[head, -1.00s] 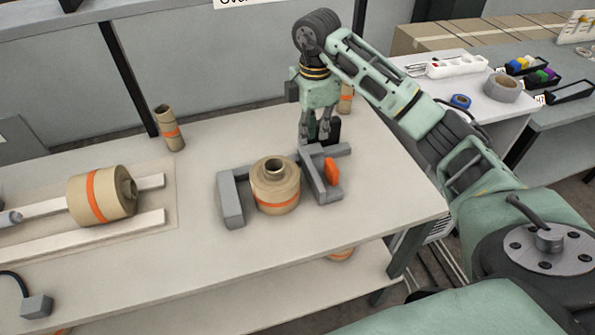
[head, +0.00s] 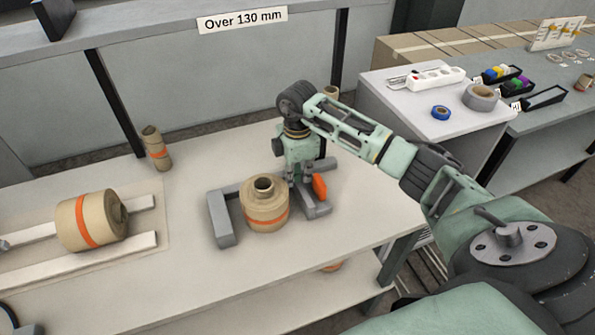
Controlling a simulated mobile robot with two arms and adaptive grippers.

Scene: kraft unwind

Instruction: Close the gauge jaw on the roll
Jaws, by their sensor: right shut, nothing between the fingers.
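The kraft roll (head: 265,212) with an orange band stands upright on the table between the jaws of a grey gauge. The fixed jaw (head: 222,220) is on its left. The sliding jaw (head: 316,209) with an orange knob (head: 320,187) is on its right, close to the roll; whether it touches cannot be told. My right gripper (head: 300,183) is shut and empty, pointing down at the sliding jaw, just left of the knob. It hides part of the jaw and the gauge's back bar. Contact with the jaw is unclear. My left gripper is not in view.
Another banded roll (head: 91,220) lies on pale rails at the left. A narrow upright roll (head: 156,148) stands at the back. A shelf above carries a sign reading "Over 130 mm" (head: 242,19). The table front is clear. A side bench (head: 425,125) holds tape and trays.

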